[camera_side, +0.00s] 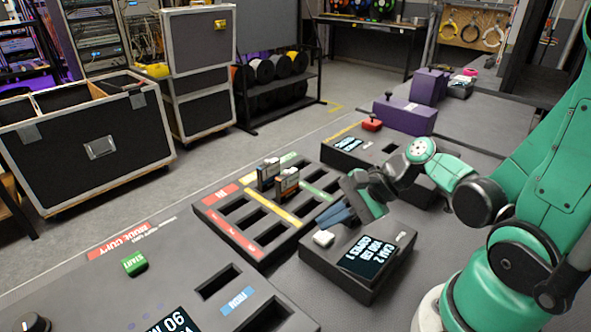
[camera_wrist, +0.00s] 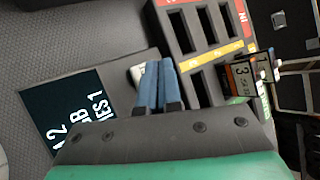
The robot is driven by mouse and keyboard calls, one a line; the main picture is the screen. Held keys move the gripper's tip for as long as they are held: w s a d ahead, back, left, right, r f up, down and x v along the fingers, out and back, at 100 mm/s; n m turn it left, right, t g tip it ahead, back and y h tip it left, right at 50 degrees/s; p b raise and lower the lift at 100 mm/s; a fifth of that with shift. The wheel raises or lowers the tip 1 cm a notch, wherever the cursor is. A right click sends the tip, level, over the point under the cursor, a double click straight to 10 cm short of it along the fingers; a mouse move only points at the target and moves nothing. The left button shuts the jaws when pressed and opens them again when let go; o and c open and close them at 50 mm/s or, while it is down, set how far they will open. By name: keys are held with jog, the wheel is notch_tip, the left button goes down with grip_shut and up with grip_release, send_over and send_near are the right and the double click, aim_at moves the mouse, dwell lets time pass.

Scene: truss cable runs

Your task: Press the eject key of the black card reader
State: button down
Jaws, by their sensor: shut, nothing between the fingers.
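A black card reader (camera_side: 345,275) stands below my gripper in the side view.
A slotted tray (camera_side: 228,216) with coloured strips holds two upright cards (camera_side: 287,184) close behind my gripper. Another dark reader with a red key (camera_side: 372,124) stands farther back. A panel with a green START key (camera_side: 134,264) is at front left. A purple box (camera_side: 405,116) stands behind.

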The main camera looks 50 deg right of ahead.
aim_at(329, 235)
jog(key=shift+r, duration=2.5)
